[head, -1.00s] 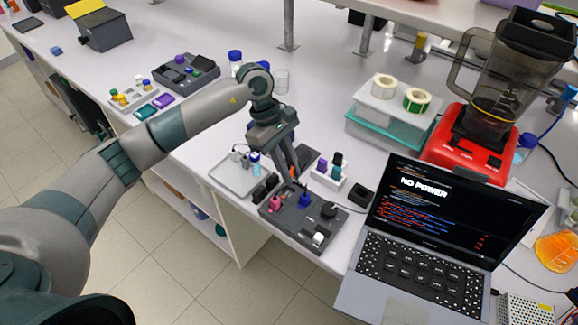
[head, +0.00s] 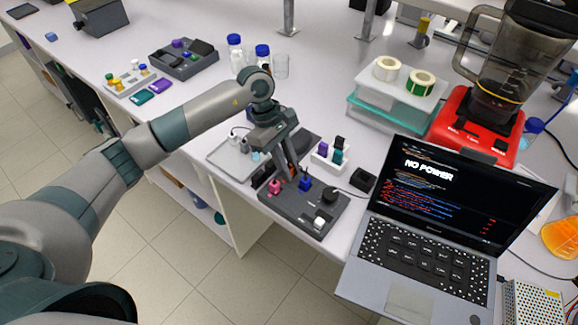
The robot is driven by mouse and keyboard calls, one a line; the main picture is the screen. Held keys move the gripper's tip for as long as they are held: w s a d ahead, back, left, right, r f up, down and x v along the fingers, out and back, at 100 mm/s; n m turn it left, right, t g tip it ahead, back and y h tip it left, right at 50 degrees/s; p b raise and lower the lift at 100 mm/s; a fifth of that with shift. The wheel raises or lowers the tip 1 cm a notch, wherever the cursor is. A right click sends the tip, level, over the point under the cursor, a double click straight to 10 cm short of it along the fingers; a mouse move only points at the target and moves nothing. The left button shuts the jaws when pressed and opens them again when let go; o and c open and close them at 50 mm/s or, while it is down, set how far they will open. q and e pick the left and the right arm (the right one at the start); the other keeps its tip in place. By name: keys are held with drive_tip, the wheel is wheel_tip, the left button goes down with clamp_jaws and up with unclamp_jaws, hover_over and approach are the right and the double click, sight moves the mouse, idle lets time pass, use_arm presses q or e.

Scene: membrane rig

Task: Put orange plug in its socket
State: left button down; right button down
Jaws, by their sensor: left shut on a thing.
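The dark grey rig panel (head: 298,213) lies near the bench's front edge. A pink plug (head: 274,187) and a blue plug (head: 305,184) stand upright on it. My left gripper (head: 291,176) points down over the panel's back edge, between the pink and blue plugs. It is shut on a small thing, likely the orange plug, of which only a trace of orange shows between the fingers. The orange plug's socket is hidden behind the fingertips, and I cannot tell whether the plug touches the panel. My right gripper is not in view.
A white rack (head: 328,160) with purple, black and teal plugs stands just behind the panel. A light tray (head: 232,160) is to its left. The panel also carries a black knob (head: 329,195) and a white switch (head: 319,222). A laptop (head: 430,215) reading "NO POWER" stands close on the right.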

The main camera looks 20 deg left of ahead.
use_arm(q)
drive_tip(key=shift+s+f, duration=0.2)
drive_tip(key=shift+f, duration=0.15)
drive_tip(key=shift+s+f, duration=0.1)
drive_tip(key=shift+f, duration=0.15)
drive_tip(key=c, duration=1.7)
unclamp_jaws()
drive_tip(key=shift+b, duration=0.3)
drive_tip(key=shift+o, duration=0.2)
drive_tip(key=shift+w+a+r+b, duration=0.2)
drive_tip(key=shift+r+b, duration=0.1)
drive_tip(key=shift+r, duration=0.1)
drive_tip(key=shift+o, duration=0.4)
drive_tip(key=b+v, duration=0.5)
drive_tip(key=v, duration=1.1)
drive_tip(key=shift+d+r, duration=0.2)
drive_tip(key=shift+r, duration=0.1)
drive_tip(key=shift+a+r, duration=0.2)
drive_tip(key=shift+r, duration=0.35)
drive_tip(key=shift+f, duration=0.1)
